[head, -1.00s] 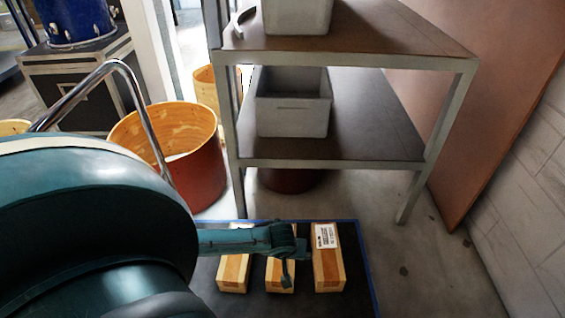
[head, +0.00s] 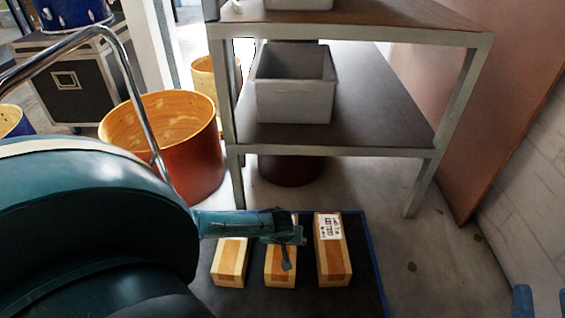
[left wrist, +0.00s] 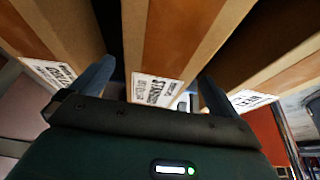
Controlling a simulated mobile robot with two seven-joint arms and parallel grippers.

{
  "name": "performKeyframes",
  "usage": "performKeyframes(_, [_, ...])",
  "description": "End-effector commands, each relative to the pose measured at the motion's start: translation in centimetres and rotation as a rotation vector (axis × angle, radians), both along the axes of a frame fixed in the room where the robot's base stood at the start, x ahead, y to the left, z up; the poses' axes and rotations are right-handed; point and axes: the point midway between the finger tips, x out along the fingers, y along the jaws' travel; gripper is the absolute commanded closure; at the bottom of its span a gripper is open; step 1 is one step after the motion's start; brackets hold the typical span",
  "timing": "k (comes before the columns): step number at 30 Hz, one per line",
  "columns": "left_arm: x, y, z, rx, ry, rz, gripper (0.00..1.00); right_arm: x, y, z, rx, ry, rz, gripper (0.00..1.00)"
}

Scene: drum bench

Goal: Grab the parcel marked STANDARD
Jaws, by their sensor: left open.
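The middle parcel (head: 274,270) has a white label (left wrist: 155,90) in the left wrist view that appears to read STANDARD. The right parcel (head: 333,260) has a label that seems to start with LET. My left gripper (head: 286,243) is open and empty over the middle parcel. In the left wrist view its fingers (left wrist: 155,85) stand on either side of the middle label.
A metal shelf (head: 345,151) with a grey bin (head: 294,101) stands behind the mat. A red drum shell (head: 190,165) stands left of it. A brown panel (head: 460,190) leans at the right. Two blue upright shapes (head: 523,300) are cut off at the lower right.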

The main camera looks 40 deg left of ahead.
Motion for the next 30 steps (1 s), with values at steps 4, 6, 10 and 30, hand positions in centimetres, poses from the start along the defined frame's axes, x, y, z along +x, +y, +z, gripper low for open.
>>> performKeyframes(4, [0.6, 0.5, -2.0, 0.002, -0.001, -0.001, 0.00, 0.3, -0.2, 1.3, -0.015, -0.136, 0.002, 0.67])
performKeyframes(6, [0.7, 0.6, -2.2, 0.002, -0.001, -0.001, 0.00, 0.2, -0.2, 1.9, -0.018, -0.171, 0.001, 0.67])
performKeyframes(10, [0.8, 0.7, -2.3, 0.000, -0.001, 0.000, 0.00, 0.2, -0.3, 2.3, -0.020, -0.189, 0.001, 0.67])
performKeyframes(30, [0.7, 0.6, -2.2, 0.001, -0.001, -0.001, 0.43, 0.2, -0.2, 2.3, -0.020, -0.184, 0.001, 0.67])
